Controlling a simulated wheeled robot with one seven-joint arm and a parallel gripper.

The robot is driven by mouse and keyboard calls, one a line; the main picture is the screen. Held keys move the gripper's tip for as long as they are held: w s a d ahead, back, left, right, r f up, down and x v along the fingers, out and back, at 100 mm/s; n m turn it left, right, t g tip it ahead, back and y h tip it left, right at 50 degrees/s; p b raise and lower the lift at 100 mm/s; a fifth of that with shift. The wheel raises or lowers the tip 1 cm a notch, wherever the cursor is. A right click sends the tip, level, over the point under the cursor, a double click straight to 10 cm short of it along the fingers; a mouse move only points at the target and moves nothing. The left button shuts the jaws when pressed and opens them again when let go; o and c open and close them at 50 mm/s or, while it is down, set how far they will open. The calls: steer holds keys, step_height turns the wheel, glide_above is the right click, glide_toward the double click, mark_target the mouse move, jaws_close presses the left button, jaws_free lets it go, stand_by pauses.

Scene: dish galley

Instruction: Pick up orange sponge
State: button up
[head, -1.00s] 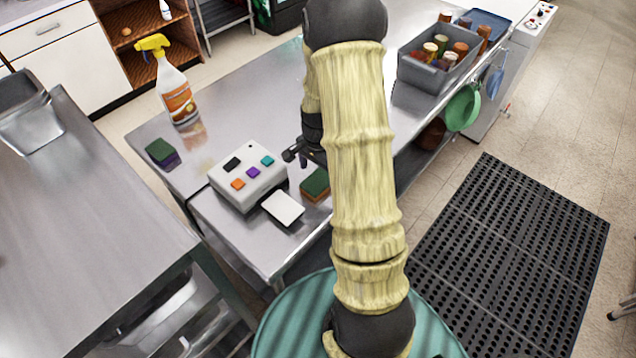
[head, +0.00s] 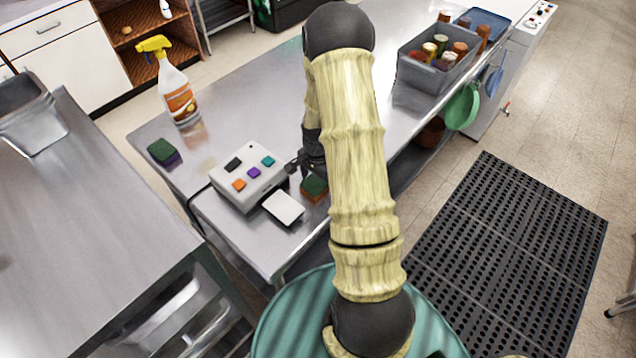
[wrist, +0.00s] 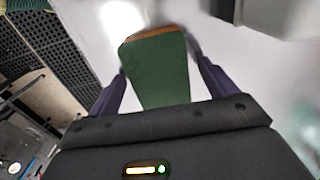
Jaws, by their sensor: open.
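The orange sponge (head: 314,190) has a dark green top and an orange lower layer. It lies on the steel counter just right of the grey button box. In the wrist view the sponge (wrist: 158,72) sits between the two fingers, green face toward the camera, with its orange edge at the far end. My gripper (head: 303,168) is just above and behind the sponge in the head view, partly hidden by my arm. Its fingers stand apart on both sides of the sponge. Whether either finger touches it I cannot tell.
The button box (head: 248,178) with a white plate (head: 283,208) stands close left of the sponge. A green and purple sponge (head: 163,152) and a spray bottle (head: 178,90) are farther left. A grey bin (head: 440,65) of jars stands at the back right.

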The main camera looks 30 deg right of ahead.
mark_target(317, 180)
steer(key=c, duration=1.1)
steer(key=shift+r, duration=0.1)
steer(key=shift+c, duration=0.2)
step_height(317, 180, up, 10)
steer(key=b, duration=0.1)
steer(key=shift+b, duration=0.3)
steer(key=o, duration=0.4)
steer(key=shift+c, duration=1.3)
steer(key=shift+w, duration=0.1)
